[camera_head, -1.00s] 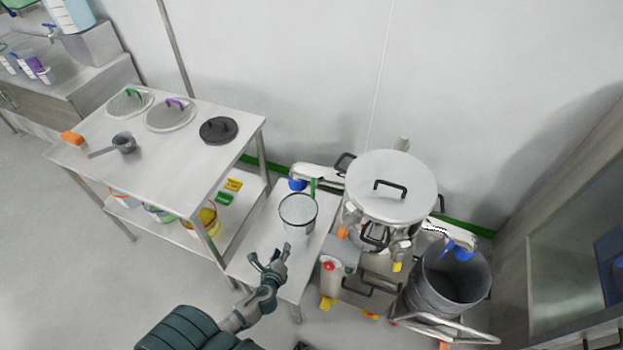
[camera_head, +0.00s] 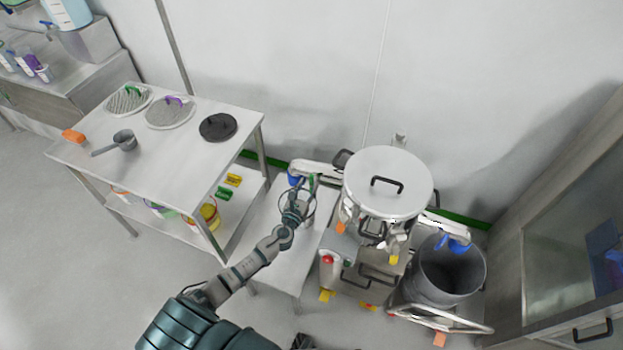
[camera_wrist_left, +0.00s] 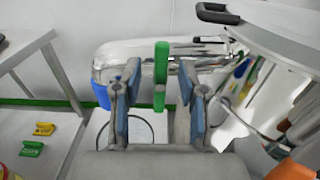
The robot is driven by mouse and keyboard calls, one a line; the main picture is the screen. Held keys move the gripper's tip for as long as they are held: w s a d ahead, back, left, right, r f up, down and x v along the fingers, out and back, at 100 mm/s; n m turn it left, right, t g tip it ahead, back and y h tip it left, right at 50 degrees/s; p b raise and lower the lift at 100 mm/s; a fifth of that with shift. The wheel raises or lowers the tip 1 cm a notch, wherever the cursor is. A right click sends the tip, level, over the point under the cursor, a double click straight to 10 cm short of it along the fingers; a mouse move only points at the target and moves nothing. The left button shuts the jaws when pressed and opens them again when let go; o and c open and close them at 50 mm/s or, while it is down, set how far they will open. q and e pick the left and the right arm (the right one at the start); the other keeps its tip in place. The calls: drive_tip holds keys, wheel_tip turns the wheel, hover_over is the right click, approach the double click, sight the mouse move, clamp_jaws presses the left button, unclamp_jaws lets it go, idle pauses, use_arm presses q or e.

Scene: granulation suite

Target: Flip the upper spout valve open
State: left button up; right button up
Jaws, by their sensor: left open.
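The upper spout (camera_head: 318,170) juts left from the lidded round machine, with a blue outlet (camera_head: 295,180) at its end. In the left wrist view the spout (camera_wrist_left: 120,58) is a shiny metal tube, and its green valve lever (camera_wrist_left: 160,75) stands upright across it. My left gripper (camera_head: 299,192) is open over the low table, close to the spout. In the left wrist view its two fingers (camera_wrist_left: 158,90) stand on either side of the lever with gaps visible on both sides.
The machine's lid (camera_head: 388,187) is right of the spout. A grey bin (camera_head: 450,275) stands under the lower spout at right. A steel table (camera_head: 165,155) stands at left.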

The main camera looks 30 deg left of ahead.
sight(311, 181)
use_arm(q)
drive_tip(key=shift+w+a, duration=0.15)
drive_tip(key=shift+w, duration=1.7)
clamp_jaws()
